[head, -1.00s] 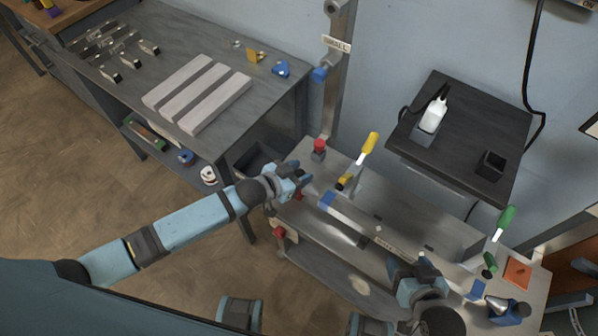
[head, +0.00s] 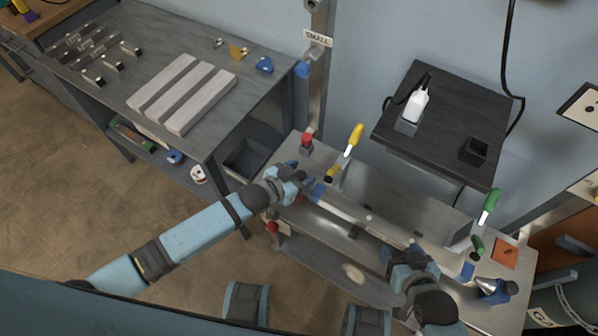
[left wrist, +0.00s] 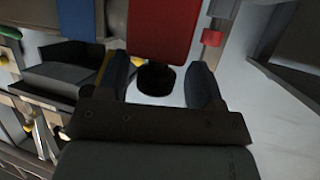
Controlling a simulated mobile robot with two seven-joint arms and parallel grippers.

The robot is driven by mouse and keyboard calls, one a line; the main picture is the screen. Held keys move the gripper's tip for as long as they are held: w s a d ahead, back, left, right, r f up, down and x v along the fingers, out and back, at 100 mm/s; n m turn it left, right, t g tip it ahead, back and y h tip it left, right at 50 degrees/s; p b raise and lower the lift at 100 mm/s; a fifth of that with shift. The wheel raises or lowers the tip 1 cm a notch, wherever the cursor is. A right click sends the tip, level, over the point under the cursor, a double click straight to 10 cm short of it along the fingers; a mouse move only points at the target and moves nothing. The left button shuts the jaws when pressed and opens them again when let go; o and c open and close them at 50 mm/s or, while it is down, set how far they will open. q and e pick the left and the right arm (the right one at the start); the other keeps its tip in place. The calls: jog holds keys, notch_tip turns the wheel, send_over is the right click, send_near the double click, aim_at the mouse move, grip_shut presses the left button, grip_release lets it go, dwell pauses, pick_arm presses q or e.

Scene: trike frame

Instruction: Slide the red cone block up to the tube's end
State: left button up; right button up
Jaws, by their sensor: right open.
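A red block (left wrist: 160,28), seemingly the red cone block, fills the top middle of the left wrist view, just ahead of my left gripper's fingers. A round black piece (left wrist: 155,78) shows below it, between the fingers with gaps at both sides. My left gripper (left wrist: 162,85) is open; in the head view it (head: 303,184) is at the bench's left end and hides most of the block. The silvery tube (head: 345,213) lies along the bench, its left end near a blue part (head: 317,191). My right gripper (head: 408,258) is open over the bench's right half.
Yellow-handled (head: 354,140) and green-handled (head: 489,206) clamps stand behind the tube. A red-topped post (head: 307,141) stands at the back left. A blue block with a metal cone (head: 492,289) is at the right end. A black shelf (head: 445,120) overhangs the back.

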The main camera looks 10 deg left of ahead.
pick_arm(q)
jog(key=shift+s+a+r, duration=0.15)
jog(key=shift+a, duration=0.05)
jog(key=p+v, duration=0.1)
jog(key=v, duration=1.2)
jog(key=shift+s+a, duration=0.1)
jog(key=shift+a, duration=0.05)
